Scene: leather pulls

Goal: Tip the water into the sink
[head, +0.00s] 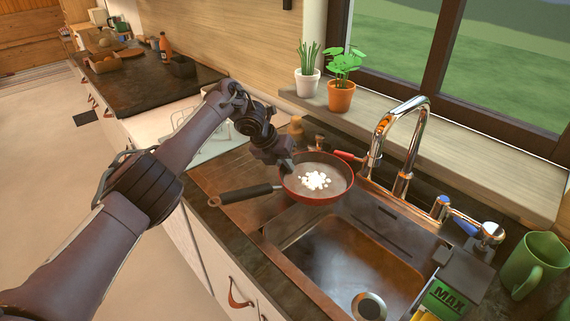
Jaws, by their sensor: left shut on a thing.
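A red pan (301,190) with a dark handle shows in the head view, above the far left edge of the sink (345,255). A clump of small white pieces lies in the middle of it; I cannot make out clearly whether water is around them. My left gripper (285,165) is shut on the pan at its far left rim, and the pan looks about level. The sink basin is open, with a round drain (369,306) at its near end. My right gripper is not in view.
A tall chrome faucet (401,140) stands behind the sink, close to the pan's right. Two potted plants (341,95) stand on the window ledge. A green mug (532,266) and a green box marked MAX (445,298) are at the right. A dish rack (190,115) is behind my arm.

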